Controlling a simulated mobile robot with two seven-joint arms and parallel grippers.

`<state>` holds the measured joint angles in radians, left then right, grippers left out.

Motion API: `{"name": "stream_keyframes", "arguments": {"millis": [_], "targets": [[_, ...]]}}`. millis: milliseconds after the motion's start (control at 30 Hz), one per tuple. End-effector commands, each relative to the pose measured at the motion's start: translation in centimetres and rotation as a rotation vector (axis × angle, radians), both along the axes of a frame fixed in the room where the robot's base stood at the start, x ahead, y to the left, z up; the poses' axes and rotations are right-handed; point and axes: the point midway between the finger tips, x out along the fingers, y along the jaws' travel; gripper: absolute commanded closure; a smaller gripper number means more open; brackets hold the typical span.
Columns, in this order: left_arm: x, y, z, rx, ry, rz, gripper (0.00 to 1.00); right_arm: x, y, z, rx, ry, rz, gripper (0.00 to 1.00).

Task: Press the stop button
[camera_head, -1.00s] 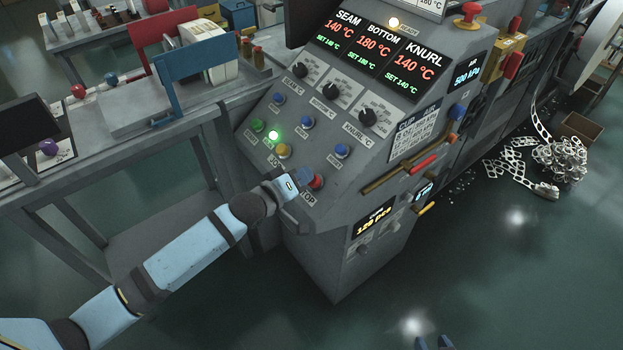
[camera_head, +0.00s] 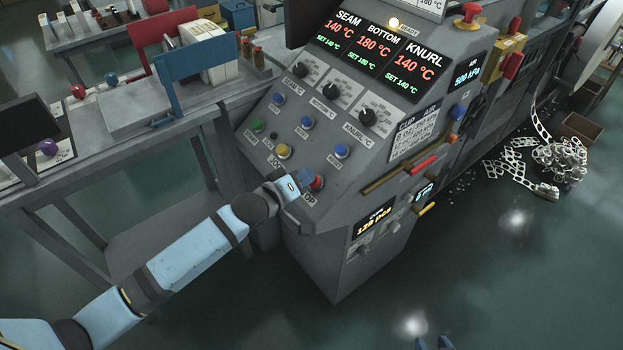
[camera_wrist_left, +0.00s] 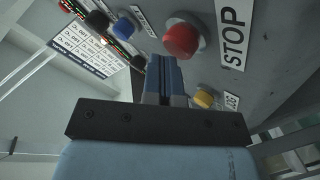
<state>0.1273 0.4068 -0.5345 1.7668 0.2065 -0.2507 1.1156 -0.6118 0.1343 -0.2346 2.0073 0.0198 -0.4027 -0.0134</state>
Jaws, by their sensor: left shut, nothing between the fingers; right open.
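The red stop button (camera_head: 317,182) sits on the lower right of the sloping grey panel, with its STOP label partly hidden by my left gripper. My left gripper (camera_head: 305,176) is shut and empty, with its blue fingertips right at the button. In the left wrist view the red button (camera_wrist_left: 181,40) shows beside the STOP plate (camera_wrist_left: 232,34), just beyond the shut fingertips (camera_wrist_left: 164,60). I cannot tell whether they touch it. Two blue fingertips of my right gripper (camera_head: 433,343) show at the bottom edge, apart and empty.
A yellow button (camera_head: 284,151), a green button (camera_head: 257,125) and several blue buttons, such as one (camera_head: 342,151), share the panel. A red mushroom button (camera_head: 467,15) stands on top. A grey bench (camera_head: 190,105) is at left. Scrap strip (camera_head: 560,160) lies on the floor at right.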

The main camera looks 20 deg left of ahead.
Motion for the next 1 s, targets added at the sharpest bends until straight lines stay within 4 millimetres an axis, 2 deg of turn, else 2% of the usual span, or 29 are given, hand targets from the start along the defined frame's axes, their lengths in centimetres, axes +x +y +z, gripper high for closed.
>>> {"name": "stream_keyframes", "arguments": {"millis": [333,767,1000], "targets": [[-0.8,0.5,1.5,0.001,0.000,-0.001,1.00,0.0,0.0,2.0,0.000,0.000,0.000,0.57],[-0.9,0.7,1.6,0.000,0.000,0.000,1.00,0.0,0.0,2.2,0.000,0.000,0.000,0.57],[-1.7,1.3,3.4,-0.001,0.002,0.000,1.00,0.0,0.0,4.4,0.000,0.001,0.000,0.57]]}}
